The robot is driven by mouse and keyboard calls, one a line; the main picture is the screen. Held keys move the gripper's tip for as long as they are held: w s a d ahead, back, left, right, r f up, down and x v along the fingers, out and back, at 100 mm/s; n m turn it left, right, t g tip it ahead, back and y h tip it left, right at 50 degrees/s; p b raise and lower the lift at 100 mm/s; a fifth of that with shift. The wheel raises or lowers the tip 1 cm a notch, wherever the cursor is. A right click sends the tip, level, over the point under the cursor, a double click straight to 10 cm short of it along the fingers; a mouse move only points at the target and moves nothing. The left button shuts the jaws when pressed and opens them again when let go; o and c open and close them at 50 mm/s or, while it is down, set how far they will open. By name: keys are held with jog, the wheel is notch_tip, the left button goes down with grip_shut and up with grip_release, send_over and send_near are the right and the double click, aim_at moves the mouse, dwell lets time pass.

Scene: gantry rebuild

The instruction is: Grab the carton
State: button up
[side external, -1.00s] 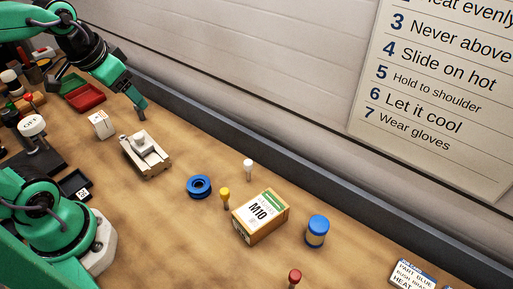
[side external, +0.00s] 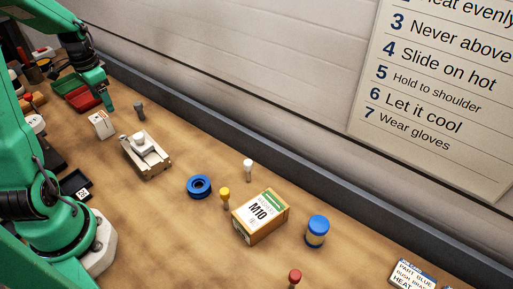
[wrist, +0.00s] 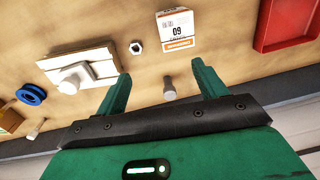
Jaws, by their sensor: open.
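A small white carton (side external: 102,124) with an orange-marked label stands upright on the bench, near the red tray in the side view. In the wrist view the same white carton (wrist: 178,30) lies ahead of the fingertips, apart from them. My gripper (side external: 109,104) is open and empty, above and slightly behind the carton in the side view. The fingers of my gripper (wrist: 158,72) are spread wide in the wrist view. A larger brown box marked M10 (side external: 260,217) sits farther right on the bench; only its edge shows in the wrist view.
A grey peg (side external: 140,110) stands near the gripper; it shows between the fingers in the wrist view (wrist: 169,88). A white block on a pale base (side external: 146,155), a hex nut (wrist: 136,47) and a red tray (wrist: 288,22) are close. A blue ring (side external: 199,187) lies farther right.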

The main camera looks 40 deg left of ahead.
aim_at(98, 116)
jog(key=a+f, duration=0.1)
jog(key=s+a+f, duration=0.2)
jog(key=a, duration=0.1)
jog(key=shift+f, duration=1.55)
jog(key=shift+d, duration=0.1)
jog(key=shift+s+f, duration=0.1)
jog(key=shift+f, duration=2.5)
jog(key=c, duration=1.1)
jog(key=shift+c, duration=0.2)
jog(key=shift+r, duration=0.15)
